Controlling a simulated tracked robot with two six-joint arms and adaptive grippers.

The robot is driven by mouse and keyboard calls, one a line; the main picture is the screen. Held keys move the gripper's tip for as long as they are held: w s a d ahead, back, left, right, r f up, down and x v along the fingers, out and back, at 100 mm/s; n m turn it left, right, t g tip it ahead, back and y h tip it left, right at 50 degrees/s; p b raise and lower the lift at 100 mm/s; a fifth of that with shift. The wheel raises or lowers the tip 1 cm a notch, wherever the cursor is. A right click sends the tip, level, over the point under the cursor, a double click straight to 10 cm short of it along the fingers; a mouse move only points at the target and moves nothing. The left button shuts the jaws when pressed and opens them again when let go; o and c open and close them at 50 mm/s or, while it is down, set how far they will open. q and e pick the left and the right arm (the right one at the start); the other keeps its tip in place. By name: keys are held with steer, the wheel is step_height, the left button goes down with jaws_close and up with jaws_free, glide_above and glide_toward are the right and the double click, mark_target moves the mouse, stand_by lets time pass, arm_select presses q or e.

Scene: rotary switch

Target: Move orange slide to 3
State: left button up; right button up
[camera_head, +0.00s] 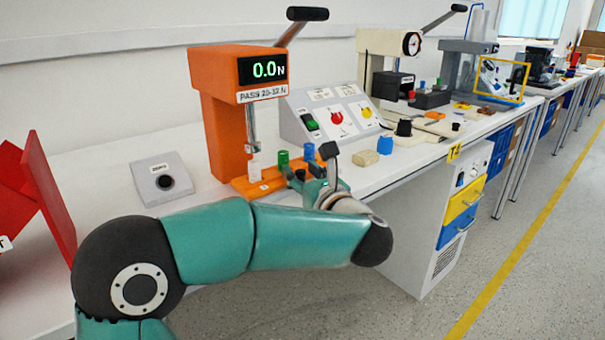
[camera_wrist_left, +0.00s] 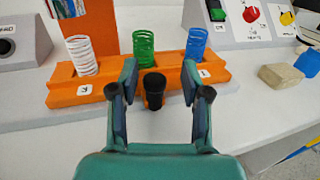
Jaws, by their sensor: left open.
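The orange slide (camera_head: 250,187) lies on the white bench at the foot of the orange press; it also shows in the left wrist view (camera_wrist_left: 108,77). A white spring (camera_wrist_left: 81,55), a green spring (camera_wrist_left: 143,52) and a blue spring (camera_wrist_left: 196,44) stand along it. A black knob (camera_wrist_left: 154,88) rises at its front edge, near the green spring. My left gripper (camera_wrist_left: 160,75) is open, with a finger on either side of the knob and gaps between. In the head view, my left gripper (camera_head: 312,176) partly hides the slide's right end. My right gripper is out of view.
The orange press (camera_head: 222,115) reads 0.0 N. A grey control box (camera_head: 340,112) with red and yellow knobs stands behind. A beige block (camera_head: 364,158) and a blue object (camera_head: 385,144) lie to the right. A grey box (camera_head: 162,178) stands left.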

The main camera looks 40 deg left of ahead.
arm_select(q)
steer(key=v, duration=1.2)
steer(key=shift+s+f, duration=0.1)
steer(key=shift+f, duration=0.05)
